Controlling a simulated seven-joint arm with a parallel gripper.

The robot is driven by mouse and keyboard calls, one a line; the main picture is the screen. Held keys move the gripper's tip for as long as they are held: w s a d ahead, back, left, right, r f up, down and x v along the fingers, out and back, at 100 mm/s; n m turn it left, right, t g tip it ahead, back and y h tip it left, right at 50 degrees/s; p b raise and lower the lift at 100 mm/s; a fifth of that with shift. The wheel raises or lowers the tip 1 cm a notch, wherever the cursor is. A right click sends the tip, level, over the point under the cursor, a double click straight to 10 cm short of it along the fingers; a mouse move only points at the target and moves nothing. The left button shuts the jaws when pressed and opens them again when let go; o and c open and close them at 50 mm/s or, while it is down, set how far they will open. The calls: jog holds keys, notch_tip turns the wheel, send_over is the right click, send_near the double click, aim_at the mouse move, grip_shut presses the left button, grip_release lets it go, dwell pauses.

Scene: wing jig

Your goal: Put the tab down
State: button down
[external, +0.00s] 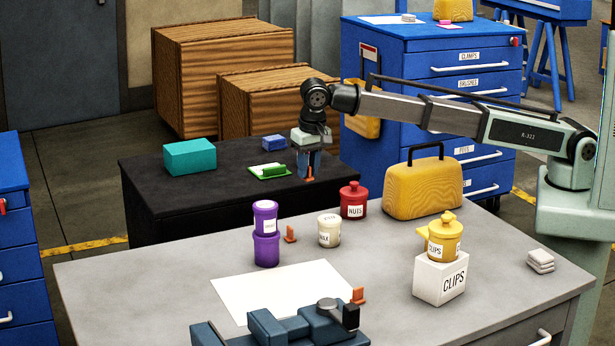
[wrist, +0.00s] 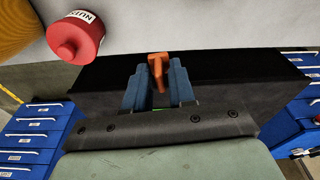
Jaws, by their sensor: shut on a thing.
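My gripper (external: 308,172) has its blue fingers pointing down at the right end of the black bench. It is shut on an orange tab (external: 309,175). In the wrist view the orange tab (wrist: 156,68) shows between the fingertips of my gripper (wrist: 158,78). Whether the tab touches the bench I cannot tell. Another orange tab (external: 291,234) stands on the grey table beside the purple containers. One more orange tab (external: 358,296) is near the blue vise, by the white sheet's right corner.
The black bench (external: 150,185) also holds a teal box (external: 190,156), a blue block (external: 273,142) and a green tray (external: 256,176) left of my gripper. A red jar (external: 353,200), a cream jar (external: 329,230) and a yellow case (external: 422,188) stand on the grey table (external: 120,280).

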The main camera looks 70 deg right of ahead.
jog(key=r, duration=0.8)
jog(key=shift+w+d+r, duration=0.2)
jog(key=shift+r, duration=0.1)
jog(key=w+d+n, duration=0.2)
jog(key=w+d, duration=0.2)
jog(key=d, duration=0.3)
jog(key=w+d+n, duration=0.1)
jog(key=w+d, duration=0.4)
jog(key=d, duration=0.3)
jog(key=n+y, duration=0.1)
jog(key=n, duration=0.3)
send_over(296, 154)
jog(key=shift+n, duration=0.3)
jog(key=shift+s+d+f, duration=0.1)
jog(key=shift+s+f, duration=0.05)
jog(key=shift+f, duration=3.7)
jog(key=shift+s+d+f, duration=0.1)
jog(key=shift+s+f, duration=0.05)
jog(key=shift+f, duration=3.7)
jog(key=shift+f, duration=0.15)
jog(key=c, duration=0.9)
grip_release()
jog(key=shift+c, duration=0.2)
